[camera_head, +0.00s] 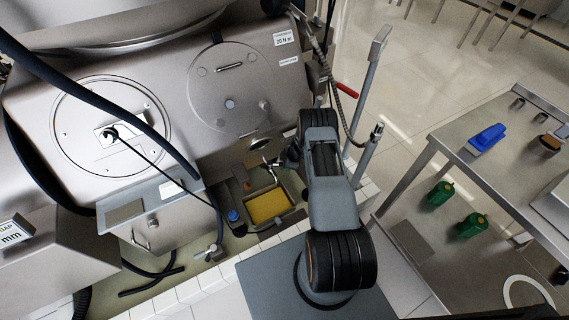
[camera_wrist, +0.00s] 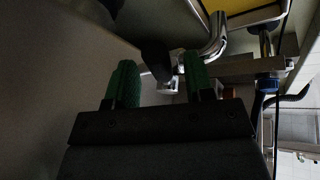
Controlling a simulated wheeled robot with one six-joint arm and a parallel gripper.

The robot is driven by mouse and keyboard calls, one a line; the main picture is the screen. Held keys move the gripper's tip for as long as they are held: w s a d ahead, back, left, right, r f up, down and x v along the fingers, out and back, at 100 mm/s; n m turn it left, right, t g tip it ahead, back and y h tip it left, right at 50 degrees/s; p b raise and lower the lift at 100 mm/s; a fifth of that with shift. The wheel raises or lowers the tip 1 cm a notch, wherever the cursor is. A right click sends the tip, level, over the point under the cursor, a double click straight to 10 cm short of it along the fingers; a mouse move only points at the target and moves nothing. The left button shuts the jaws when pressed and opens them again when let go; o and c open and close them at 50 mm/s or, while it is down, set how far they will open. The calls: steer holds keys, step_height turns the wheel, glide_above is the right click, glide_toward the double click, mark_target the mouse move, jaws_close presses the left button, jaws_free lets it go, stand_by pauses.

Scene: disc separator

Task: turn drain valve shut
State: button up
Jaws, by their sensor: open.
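In the wrist view my gripper (camera_wrist: 159,62) has its two green fingers spread apart with nothing clamped. A dark lever handle (camera_wrist: 154,56), seemingly the drain valve's, shows between and just beyond the fingertips. Whether a finger touches it I cannot tell. A bright metal fitting (camera_wrist: 170,85) sits below the handle, and a curved chrome pipe (camera_wrist: 215,38) is close to the right finger. In the head view a small chrome pipe (camera_head: 269,166) shows under the separator's steel housing (camera_head: 180,70); my arm hides most of the gripper area there.
A yellow-bottomed tray (camera_head: 268,206) lies on the floor below the separator, with a blue-topped item (camera_head: 234,216) beside it. A metal post (camera_head: 369,85) stands right of my arm. A steel cart (camera_head: 490,165) with green items is farther right. Grey housing lies close at the wrist view's left.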

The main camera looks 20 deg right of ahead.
steer(key=p+v, duration=0.3)
steer(key=v, duration=1)
steer(key=shift+s+r+p, duration=0.15)
steer(key=shift+r+p, duration=0.2)
steer(key=shift+p, duration=0.05)
